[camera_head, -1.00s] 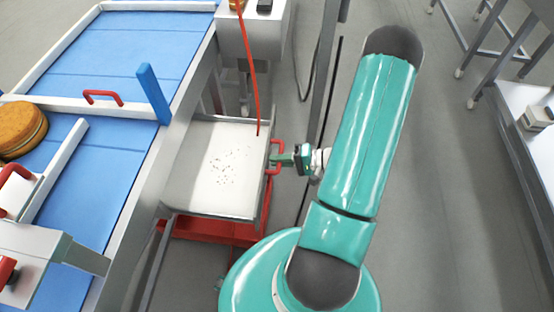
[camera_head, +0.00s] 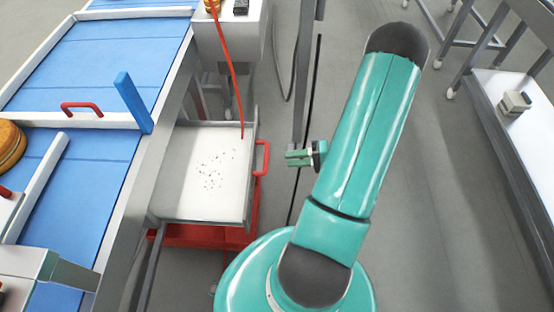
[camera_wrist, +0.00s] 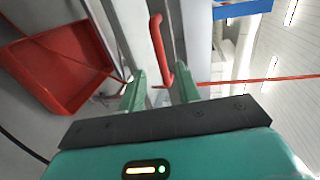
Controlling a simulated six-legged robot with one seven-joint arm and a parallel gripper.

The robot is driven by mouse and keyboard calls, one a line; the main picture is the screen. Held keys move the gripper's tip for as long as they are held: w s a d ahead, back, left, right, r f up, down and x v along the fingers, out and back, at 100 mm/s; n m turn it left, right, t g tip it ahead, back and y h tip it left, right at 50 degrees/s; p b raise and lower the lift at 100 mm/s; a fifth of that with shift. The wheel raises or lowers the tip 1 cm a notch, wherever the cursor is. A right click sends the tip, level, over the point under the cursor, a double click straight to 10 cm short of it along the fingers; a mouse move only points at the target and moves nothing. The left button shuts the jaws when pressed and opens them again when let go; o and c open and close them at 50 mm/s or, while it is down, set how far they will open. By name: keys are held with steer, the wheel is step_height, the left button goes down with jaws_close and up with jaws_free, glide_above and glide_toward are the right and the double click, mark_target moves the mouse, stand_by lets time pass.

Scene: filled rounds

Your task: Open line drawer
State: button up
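The line drawer (camera_head: 205,208) is a pale metal tray pulled out from under the blue conveyor, with dark crumbs scattered on its floor. Its red handle (camera_head: 265,158) is on the right side of its front. My gripper (camera_head: 290,158) is to the right of the handle, apart from it, with a gap of floor between them. In the wrist view my two green fingers (camera_wrist: 160,92) are spread with nothing gripped. The red handle (camera_wrist: 158,45) shows beyond and between them.
The blue conveyor (camera_head: 95,62) runs along the left, with a blue post (camera_head: 135,102) and a round cake (camera_head: 10,146) on it. A red cable (camera_head: 232,75) hangs over the drawer. A red tray (camera_head: 208,236) is below the drawer. A white table (camera_head: 520,120) stands at right, with open floor between.

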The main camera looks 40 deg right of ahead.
steer(key=v, duration=0.4)
steer(key=shift+s+d, duration=0.1)
steer(key=shift+s, duration=0.05)
stand_by(0.4)
steer(key=w+a+r+n+g+h, duration=0.25)
steer(key=a+r+g, duration=0.25)
steer(key=a+r, duration=0.25)
steer(key=w+a+r+n+g+h, duration=0.1)
steer(key=w+a+r+n+g, duration=0.3)
steer(key=a+r, duration=0.4)
steer(key=s+a+r+n+t+h, duration=0.2)
steer(key=a+r+h, duration=0.5)
steer(key=a+r, duration=0.5)
step_height(320, 180, up, 4)
steer(key=s+t, duration=0.1)
steer(key=s, duration=0.1)
steer(key=shift+s+f+t, duration=0.2)
steer(key=shift+s+t, duration=0.05)
steer(key=shift+t, duration=0.05)
steer(key=shift+n+h, duration=0.25)
